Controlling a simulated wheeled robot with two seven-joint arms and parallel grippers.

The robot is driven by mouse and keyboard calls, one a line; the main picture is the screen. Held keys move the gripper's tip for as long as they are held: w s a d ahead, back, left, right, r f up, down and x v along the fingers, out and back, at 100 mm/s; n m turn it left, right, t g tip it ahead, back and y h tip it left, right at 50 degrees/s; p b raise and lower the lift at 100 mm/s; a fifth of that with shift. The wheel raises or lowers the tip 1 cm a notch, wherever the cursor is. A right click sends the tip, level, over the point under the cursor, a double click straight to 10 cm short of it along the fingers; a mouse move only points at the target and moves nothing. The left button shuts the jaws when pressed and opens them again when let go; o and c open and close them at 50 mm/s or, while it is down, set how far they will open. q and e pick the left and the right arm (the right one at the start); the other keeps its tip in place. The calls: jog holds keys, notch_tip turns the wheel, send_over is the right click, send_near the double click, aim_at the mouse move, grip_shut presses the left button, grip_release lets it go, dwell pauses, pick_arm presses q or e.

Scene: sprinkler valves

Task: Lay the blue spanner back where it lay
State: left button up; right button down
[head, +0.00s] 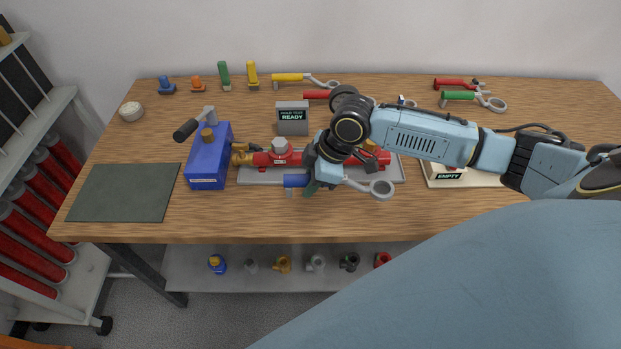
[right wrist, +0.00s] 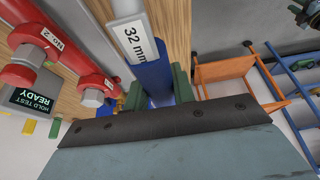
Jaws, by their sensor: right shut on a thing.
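The blue spanner has a blue handle (head: 295,181) and a grey ring end (head: 382,189). My right gripper (head: 311,186) is shut on its handle, in front of the red pipe assembly. The spanner lies crosswise with its ring to the right; whether it touches the table or hangs above it I cannot tell. In the right wrist view its blue handle (right wrist: 154,78) sits between the green fingers, with a "32 mm" label on the grey shank (right wrist: 136,38). My left gripper is not in view.
The red pipe (head: 262,159) lies on a grey tray (head: 250,179), beside a blue pump box (head: 208,170). Yellow (head: 288,77), red (head: 450,84) and green (head: 459,96) spanners lie at the back. A dark mat (head: 125,192) lies left. The front table strip is clear.

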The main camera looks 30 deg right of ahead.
jog(key=shift+r+p, duration=0.2)
jog(key=shift+p, duration=0.2)
notch_tip(320, 180, down, 6)
jog(key=b, duration=0.3)
jog(key=shift+f+b, duration=0.2)
jog(key=shift+b, duration=0.1)
jog(key=shift+f+b, duration=0.45)
jog(key=shift+f, duration=1.1)
jog(key=c, duration=1.1)
grip_release()
jog(key=v, duration=1.3)
jog(key=shift+s+r, duration=0.1)
jog(key=shift+r, duration=0.1)
